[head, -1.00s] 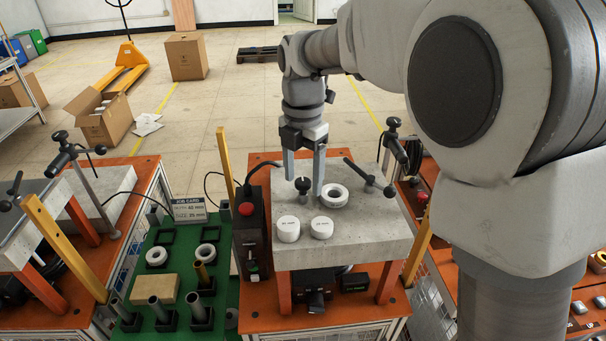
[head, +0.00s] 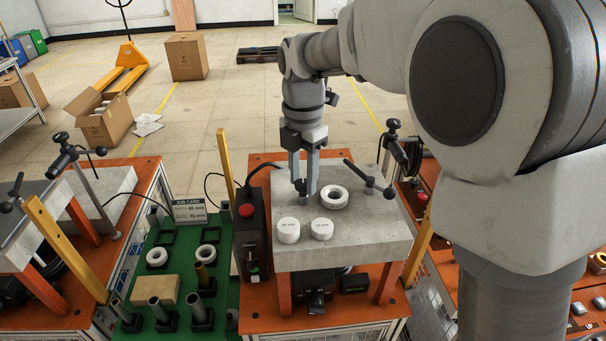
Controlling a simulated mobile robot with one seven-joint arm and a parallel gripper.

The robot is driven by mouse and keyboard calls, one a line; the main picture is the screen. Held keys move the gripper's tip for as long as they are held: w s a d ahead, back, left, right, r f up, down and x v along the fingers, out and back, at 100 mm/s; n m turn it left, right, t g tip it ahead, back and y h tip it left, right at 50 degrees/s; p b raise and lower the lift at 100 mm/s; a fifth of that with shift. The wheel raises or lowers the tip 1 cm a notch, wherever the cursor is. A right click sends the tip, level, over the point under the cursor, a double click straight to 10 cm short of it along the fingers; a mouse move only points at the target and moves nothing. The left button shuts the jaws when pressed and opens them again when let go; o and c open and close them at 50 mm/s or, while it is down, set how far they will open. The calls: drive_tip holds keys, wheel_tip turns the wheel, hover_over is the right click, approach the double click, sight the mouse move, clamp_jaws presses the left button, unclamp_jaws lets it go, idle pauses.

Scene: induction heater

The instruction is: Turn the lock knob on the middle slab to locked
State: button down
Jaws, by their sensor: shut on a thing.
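The middle slab (head: 380,235) is a grey stone-like block on orange legs in the head view. A small dark lock knob (head: 301,187) stands on its top, left of centre. My gripper (head: 305,188) points down over it with its fingers close together, shut on the knob. The fingers hide most of the knob, so its turn angle cannot be read. A white ring (head: 334,198) lies just right of the fingers, apart from them. Two white labelled discs (head: 288,230) (head: 321,229) lie in front of the knob.
A black clamp handle (head: 370,180) stands at the slab's right. A dark control box with a red button (head: 246,210) is at the slab's left. A green board (head: 185,270) with rings, posts and a job card lies further left. A yellow post (head: 226,160) rises behind.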

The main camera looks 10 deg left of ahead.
drive_tip(key=m+p, duration=0.1)
drive_tip(key=m, duration=0.3)
drive_tip(key=shift+r, duration=0.15)
drive_tip(key=m+p, duration=0.1)
drive_tip(key=m, duration=0.3)
drive_tip(key=shift+m+p, duration=0.3)
drive_tip(key=m, duration=0.4)
drive_tip(key=shift+m+p, duration=0.3)
drive_tip(key=shift+p, duration=0.1)
drive_tip(key=shift+m, duration=1.8)
drive_tip(key=shift+c, duration=2.2)
unclamp_jaws()
